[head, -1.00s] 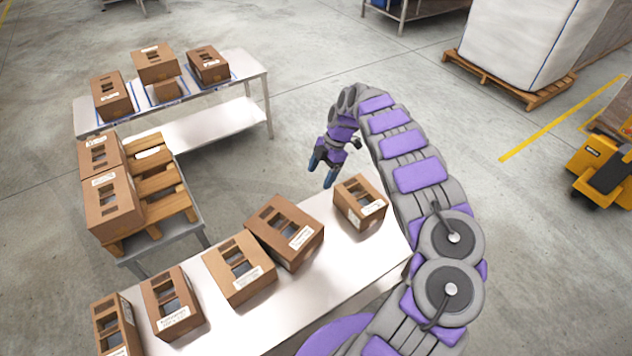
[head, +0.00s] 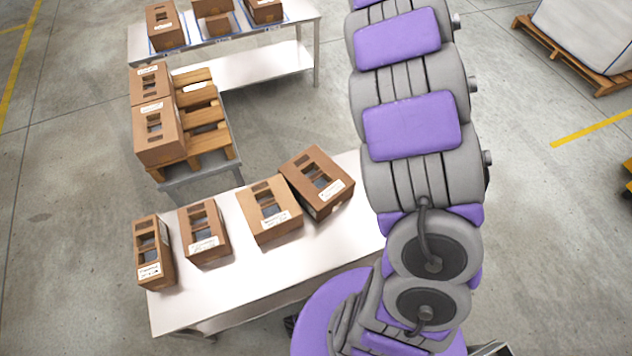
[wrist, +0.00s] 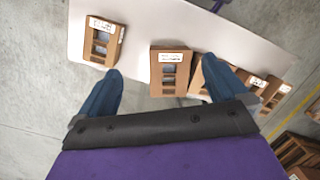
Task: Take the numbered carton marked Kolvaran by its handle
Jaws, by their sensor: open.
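Several brown cartons with slotted tops and white labels stand on the near steel table. In the head view I see a far-left carton (head: 153,250), a second carton (head: 204,232), a third (head: 269,209) and a tilted darker one (head: 317,181). The labels are too small to read, so I cannot tell which is Kolvaran. In the wrist view, my gripper (wrist: 162,68) is open and empty, its two blue fingers apart. Beyond and between the fingertips is one carton (wrist: 170,72); another carton (wrist: 101,42) is at upper left. My arm hides my gripper in the head view.
The near table (head: 240,285) has bare front space. A wooden pallet (head: 205,115) on a low stand holds two more cartons. A back table (head: 250,62) holds several cartons. A bulk bag on a pallet (head: 570,55) stands far right. Floor is open between.

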